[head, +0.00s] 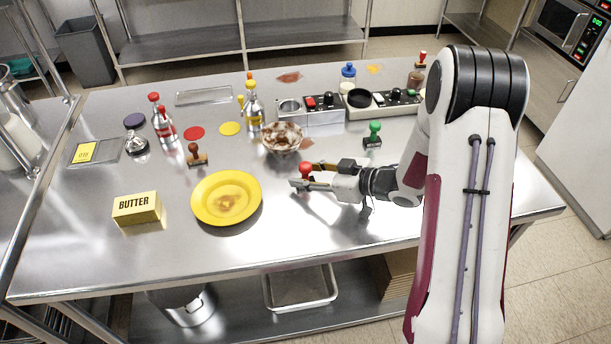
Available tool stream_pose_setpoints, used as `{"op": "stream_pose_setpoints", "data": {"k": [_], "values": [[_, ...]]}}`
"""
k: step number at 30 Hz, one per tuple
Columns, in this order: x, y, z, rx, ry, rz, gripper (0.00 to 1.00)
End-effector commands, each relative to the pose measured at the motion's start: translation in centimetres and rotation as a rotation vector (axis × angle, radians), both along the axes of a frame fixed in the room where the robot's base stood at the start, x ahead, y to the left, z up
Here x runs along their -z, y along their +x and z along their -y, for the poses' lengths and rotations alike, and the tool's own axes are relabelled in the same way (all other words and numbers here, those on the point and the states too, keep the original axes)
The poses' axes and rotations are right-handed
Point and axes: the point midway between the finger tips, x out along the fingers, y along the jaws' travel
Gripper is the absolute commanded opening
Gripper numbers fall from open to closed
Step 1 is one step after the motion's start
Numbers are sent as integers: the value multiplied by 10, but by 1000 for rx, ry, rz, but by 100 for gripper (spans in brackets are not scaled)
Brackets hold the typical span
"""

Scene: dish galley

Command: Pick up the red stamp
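The red stamp (306,169) shows as a round red knob on the steel table, right of the yellow plate. Its lower part is hidden behind my gripper's fingers. My gripper (304,182) reaches in low from the right, with its fingertips at the stamp, pointing left. I cannot tell from this one view whether the fingers touch the stamp or how far apart they are.
A yellow plate (207,214) is left of my gripper, a stained bowl (283,139) behind it. A green stamp (374,134) stands behind my wrist. A wooden stamp (196,154), bottles (164,126) and a butter box (138,209) are further left. The front table strip is clear.

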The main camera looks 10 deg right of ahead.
Motion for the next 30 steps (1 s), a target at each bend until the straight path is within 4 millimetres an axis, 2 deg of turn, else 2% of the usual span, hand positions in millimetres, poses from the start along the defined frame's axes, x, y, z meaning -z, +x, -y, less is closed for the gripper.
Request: {"op": "stream_pose_setpoints", "data": {"k": [13, 14, 17, 18, 30], "values": [[0, 0, 0, 0, 0, 0, 35], [0, 0, 0, 0, 0, 0, 30], [0, 0, 0, 0, 0, 0, 4], [0, 0, 0, 0, 0, 0, 0], [0, 0, 0, 0, 0, 0, 0]]}}
